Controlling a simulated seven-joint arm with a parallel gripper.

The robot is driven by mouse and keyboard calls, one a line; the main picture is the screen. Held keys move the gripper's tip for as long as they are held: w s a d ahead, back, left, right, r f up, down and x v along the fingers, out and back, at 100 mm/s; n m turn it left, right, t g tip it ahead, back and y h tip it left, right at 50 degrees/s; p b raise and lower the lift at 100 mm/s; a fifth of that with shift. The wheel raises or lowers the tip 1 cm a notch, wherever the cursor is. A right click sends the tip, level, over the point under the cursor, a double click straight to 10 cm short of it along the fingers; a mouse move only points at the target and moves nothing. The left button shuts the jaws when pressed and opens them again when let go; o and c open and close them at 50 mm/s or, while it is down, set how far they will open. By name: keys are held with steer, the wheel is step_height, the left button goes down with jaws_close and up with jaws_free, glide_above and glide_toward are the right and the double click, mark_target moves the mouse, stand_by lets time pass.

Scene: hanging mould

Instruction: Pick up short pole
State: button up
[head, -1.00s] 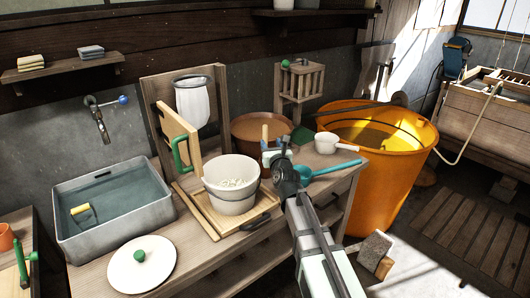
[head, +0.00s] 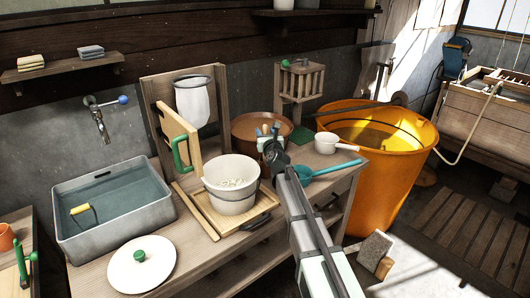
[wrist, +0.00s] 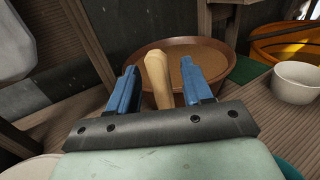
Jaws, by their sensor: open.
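A pale wooden rod, which looks like the short pole (wrist: 157,75), stands between the two blue fingers of my gripper (wrist: 160,88) in the wrist view. The fingers are open, with a gap visible on each side of the rod. Its lower end is hidden behind the gripper's dark crossbar. In the head view my gripper (head: 268,131) is over the bench, in front of the brown basin. The rod cannot be made out there, as the gripper covers it.
The brown basin (head: 243,124) stands just behind my gripper. A white pail (head: 231,205) is to the left. A white ladle (head: 327,143) and a teal scoop (head: 335,169) lie to the right. A large orange tub (head: 392,190) stands beyond the bench end.

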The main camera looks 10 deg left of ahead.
steer(key=shift+w+a, duration=0.15)
steer(key=shift+w, duration=0.25)
steer(key=shift+c, duration=0.4)
jaws_close()
